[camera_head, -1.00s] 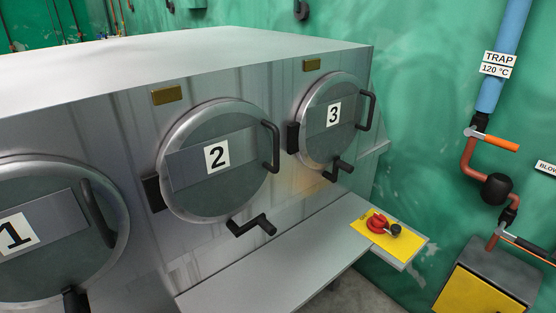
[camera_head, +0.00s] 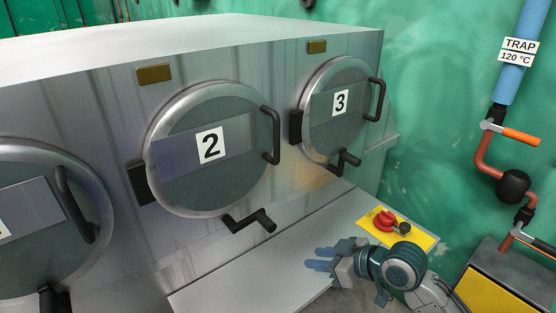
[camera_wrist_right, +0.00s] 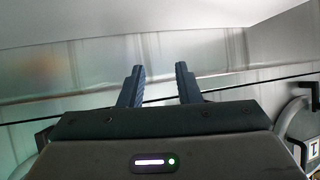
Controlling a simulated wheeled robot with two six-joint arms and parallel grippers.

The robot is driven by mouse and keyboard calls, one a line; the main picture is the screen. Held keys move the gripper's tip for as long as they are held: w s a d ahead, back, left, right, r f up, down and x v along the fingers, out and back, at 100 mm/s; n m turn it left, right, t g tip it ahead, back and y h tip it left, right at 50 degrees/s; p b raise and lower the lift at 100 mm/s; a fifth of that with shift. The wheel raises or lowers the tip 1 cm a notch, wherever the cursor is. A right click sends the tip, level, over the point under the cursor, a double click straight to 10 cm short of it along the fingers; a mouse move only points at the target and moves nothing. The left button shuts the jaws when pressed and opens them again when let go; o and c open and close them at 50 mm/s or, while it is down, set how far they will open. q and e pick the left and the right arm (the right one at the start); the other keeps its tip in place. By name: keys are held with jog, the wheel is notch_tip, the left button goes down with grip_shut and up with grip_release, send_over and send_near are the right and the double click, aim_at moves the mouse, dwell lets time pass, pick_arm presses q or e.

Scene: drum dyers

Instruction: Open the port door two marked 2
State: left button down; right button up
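Port door two (camera_head: 200,188) is a round steel door with a white label "2" on the grey machine front. It looks closed. Its black vertical handle (camera_head: 275,135) is on its right side, and a black crank-like lever (camera_head: 250,222) sits below it. My right gripper (camera_head: 318,259) is over the grey ledge, below and to the right of door two, apart from it. In the right wrist view the two fingers of the right gripper (camera_wrist_right: 160,68) stand apart with nothing between them. My left gripper is not in view.
Door three (camera_head: 338,130) is to the right and door one (camera_head: 50,265) to the left, cut off by the frame. A red rotary switch on a yellow plate (camera_head: 416,234) sits on the ledge (camera_head: 240,285) close behind my right arm. Pipes with valves are at far right.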

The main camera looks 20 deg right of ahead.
jog(key=w+r+n+t+y, duration=0.1)
jog(key=w+r+n+y, duration=0.25)
jog(key=r, duration=1.35)
notch_tip(320, 180, up, 12)
jog(key=y+p, duration=0.4)
jog(key=p, duration=0.2)
send_over(277, 157)
jog(key=shift+w+d+r+n, duration=0.1)
jog(key=shift+w+r+n, duration=0.1)
jog(key=shift+w+n, duration=0.15)
grip_shut()
